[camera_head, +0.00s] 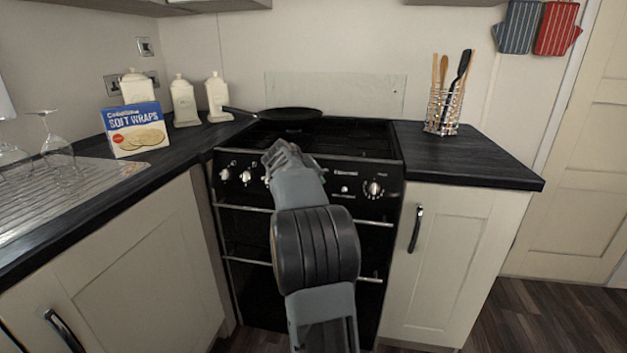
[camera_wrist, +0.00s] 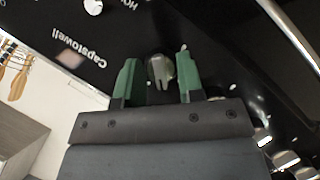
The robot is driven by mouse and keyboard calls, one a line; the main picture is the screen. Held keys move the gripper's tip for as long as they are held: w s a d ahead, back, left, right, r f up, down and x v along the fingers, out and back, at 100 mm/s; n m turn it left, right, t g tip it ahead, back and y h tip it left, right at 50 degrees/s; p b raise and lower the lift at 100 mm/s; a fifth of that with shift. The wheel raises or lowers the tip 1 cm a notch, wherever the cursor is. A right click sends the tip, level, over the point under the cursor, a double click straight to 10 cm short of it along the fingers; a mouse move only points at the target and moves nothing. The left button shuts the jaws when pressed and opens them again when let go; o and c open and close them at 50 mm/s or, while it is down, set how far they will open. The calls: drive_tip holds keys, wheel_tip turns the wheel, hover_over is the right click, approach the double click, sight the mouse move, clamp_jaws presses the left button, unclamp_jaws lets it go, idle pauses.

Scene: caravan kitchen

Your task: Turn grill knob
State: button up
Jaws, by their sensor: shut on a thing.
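The black cooker (camera_head: 310,284) has a front panel with a row of knobs. My gripper (camera_head: 283,153) is at this panel, a little left of its middle, and my arm hides part of the panel. In the wrist view, a silver knob (camera_wrist: 161,71) sits between the two green fingers, and my gripper is shut on it. The head view does not show this knob, and I cannot read a label for it.
More knobs (camera_head: 235,174) show to the left, and a large dial (camera_head: 374,188) to the right. A black pan (camera_head: 291,114) sits on the hob. Oven handle bars cross the front below the panel. A wire utensil holder (camera_head: 442,111) stands on the right worktop (camera_head: 480,162).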

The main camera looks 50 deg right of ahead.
drive_tip(key=m+t+y+p, duration=0.1)
drive_tip(key=m, duration=0.2)
drive_tip(key=shift+d+r+m+y, duration=0.1)
drive_tip(key=shift+r+m+y, duration=0.05)
drive_tip(key=shift+m+y, duration=0.2)
drive_tip(key=shift+s+m+t+y, duration=0.1)
drive_tip(key=shift+m+t+y, duration=0.65)
drive_tip(key=shift+m, duration=0.6)
drive_tip(key=o, duration=0.9)
drive_tip(key=p+v, duration=0.3)
drive_tip(key=v, duration=1)
drive_tip(key=shift+s+a+r, duration=0.15)
drive_tip(key=shift+s+a, duration=0.1)
